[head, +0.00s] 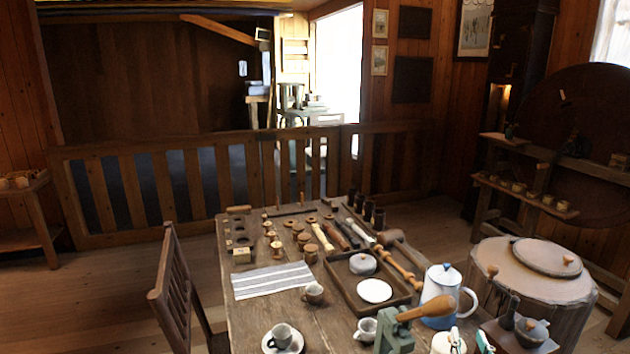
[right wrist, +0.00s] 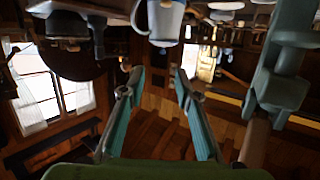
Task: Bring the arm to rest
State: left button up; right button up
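My right gripper (head: 467,342) shows at the bottom edge of the head view, right of centre, at the near side of the table. In the right wrist view its two teal fingers (right wrist: 159,78) stand well apart with nothing between them. The turned wooden spools (head: 276,248) stand on the table (head: 245,316), towards its far half and away from this gripper. My left gripper is not in view.
A green metal device with a wooden handle (head: 395,338) stands just left of my right gripper. A white and blue jug (head: 440,296) is just beyond it. Cups and a wooden tray (head: 345,289) occupy the table's near half.

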jog(key=s+a+f+n+g+y, duration=0.15)
jog(key=s+a+f+g, duration=0.3)
jog(key=s, duration=0.65)
jog(key=s+a+f+n+g+y, duration=0.15)
jog(key=s+a+f+g, duration=0.35)
jog(key=s, duration=0.6)
jog(key=s+a+f+n+g+y, duration=0.1)
jog(key=s+a+f+n+g, duration=0.15)
jog(key=s+f, duration=0.8)
jog(key=f, duration=0.9)
jog(key=s+f, duration=0.2)
jog(key=f, duration=1)
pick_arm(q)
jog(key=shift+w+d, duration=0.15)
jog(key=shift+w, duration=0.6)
pick_arm(e)
jog(key=s+d+f+g, duration=0.2)
jog(key=s+f, duration=1.4)
jog(key=s, duration=0.1)
jog(key=shift+d+f, duration=0.2)
jog(key=shift+f, duration=0.2)
